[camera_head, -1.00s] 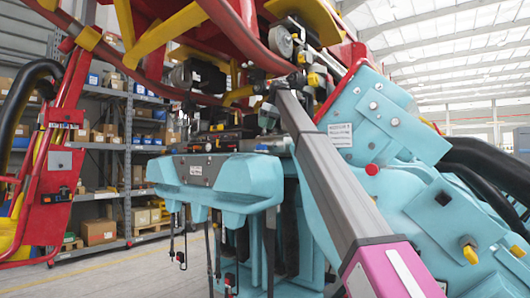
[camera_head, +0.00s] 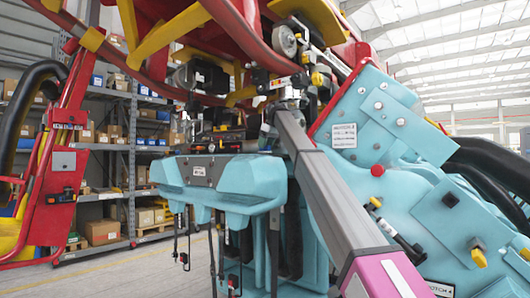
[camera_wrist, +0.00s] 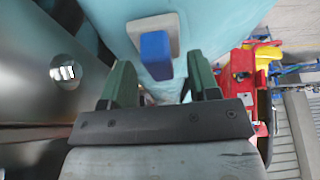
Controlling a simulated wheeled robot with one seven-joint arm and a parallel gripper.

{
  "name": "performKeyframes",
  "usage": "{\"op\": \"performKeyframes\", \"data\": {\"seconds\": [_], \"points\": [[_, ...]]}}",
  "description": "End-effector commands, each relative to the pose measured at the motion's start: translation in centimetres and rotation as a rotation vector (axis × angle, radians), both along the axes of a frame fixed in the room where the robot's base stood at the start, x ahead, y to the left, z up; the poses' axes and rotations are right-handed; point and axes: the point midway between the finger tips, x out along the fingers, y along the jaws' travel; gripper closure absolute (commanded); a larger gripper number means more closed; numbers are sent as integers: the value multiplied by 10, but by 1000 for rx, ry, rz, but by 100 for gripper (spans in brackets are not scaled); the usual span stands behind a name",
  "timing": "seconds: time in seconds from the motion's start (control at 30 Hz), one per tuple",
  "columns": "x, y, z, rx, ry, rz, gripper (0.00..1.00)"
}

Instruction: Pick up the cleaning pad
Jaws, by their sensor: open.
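My gripper (camera_wrist: 160,68) shows in the wrist view as two green fingers, open and apart with nothing held between them. A small blue block (camera_wrist: 155,52) on a pale grey backing (camera_wrist: 139,32) lies against a light blue surface, just beyond and between the fingertips. It may be the cleaning pad, but I cannot tell for sure. Whether the fingers touch it cannot be told. In the head view my grey and pink arm reaches up into the machine, and its far end is small among cluttered parts. No pad can be made out there.
The light blue machine body (camera_head: 390,185) stands close on the right of my arm. Red tubes (camera_head: 250,45) and black hardware crowd the far end above. A light blue ledge (camera_head: 225,178) sits left of the arm. Shelves with boxes (camera_head: 100,232) stand behind, with open floor before them.

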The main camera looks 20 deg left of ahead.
Motion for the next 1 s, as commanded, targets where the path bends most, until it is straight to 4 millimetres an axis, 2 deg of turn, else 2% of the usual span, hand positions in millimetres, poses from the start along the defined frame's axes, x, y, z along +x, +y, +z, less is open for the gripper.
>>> {"op": "performKeyframes", "data": {"seconds": [0.1,0.3,0.37,0.4,0.77,1.0], "points": [[1,4,-10,0,0,0,45],[1,4,-10,1,-1,0,45],[1,4,-10,1,-1,0,64],[1,4,-10,1,0,0,77],[2,4,-8,1,-1,-1,78],[10,9,12,1,-1,-4,78]]}}
